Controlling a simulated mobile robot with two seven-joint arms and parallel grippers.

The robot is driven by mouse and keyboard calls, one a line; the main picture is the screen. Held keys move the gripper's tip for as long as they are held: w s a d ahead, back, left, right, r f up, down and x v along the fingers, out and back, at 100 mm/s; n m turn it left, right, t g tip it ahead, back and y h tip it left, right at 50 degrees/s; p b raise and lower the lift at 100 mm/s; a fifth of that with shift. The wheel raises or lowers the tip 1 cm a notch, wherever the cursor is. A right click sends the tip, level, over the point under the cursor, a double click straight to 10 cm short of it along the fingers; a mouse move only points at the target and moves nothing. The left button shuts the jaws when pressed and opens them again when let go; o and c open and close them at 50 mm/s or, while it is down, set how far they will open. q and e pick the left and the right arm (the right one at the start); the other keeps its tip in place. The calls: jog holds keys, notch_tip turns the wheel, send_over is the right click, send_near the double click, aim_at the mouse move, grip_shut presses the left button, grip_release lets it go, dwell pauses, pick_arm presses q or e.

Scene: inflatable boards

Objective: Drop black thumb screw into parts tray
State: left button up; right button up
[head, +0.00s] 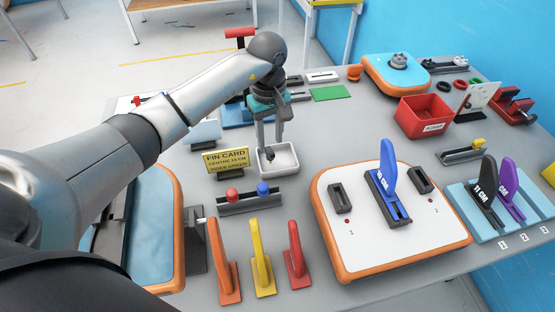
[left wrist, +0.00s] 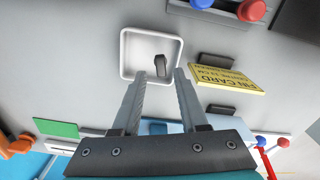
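The parts tray (head: 291,165) is a small white square dish on the grey table, next to the yellow fin card sign. It also shows in the left wrist view (left wrist: 125,50). The black thumb screw (head: 270,155) is a small dark piece at the tray; in the left wrist view (left wrist: 160,66) it appears inside the tray, just beyond my fingertips. My left gripper (head: 270,145) points down over the tray. Its fingers (left wrist: 160,73) are apart, with gaps on both sides of the screw. My right gripper is not in view.
The fin card sign (head: 226,161) stands close left of the tray. A rack with red and blue knobs (head: 250,201) lies in front. A white board with a blue fin (head: 388,166) is at the right, and a red bin (head: 424,115) behind it.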

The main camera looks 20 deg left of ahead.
pick_arm(q)
jog(key=shift+o, duration=0.5)
jog(key=shift+r, duration=0.35)
notch_tip(320, 180, up, 14)
jog(key=shift+r+p, duration=0.25)
jog(key=shift+p, duration=0.15)
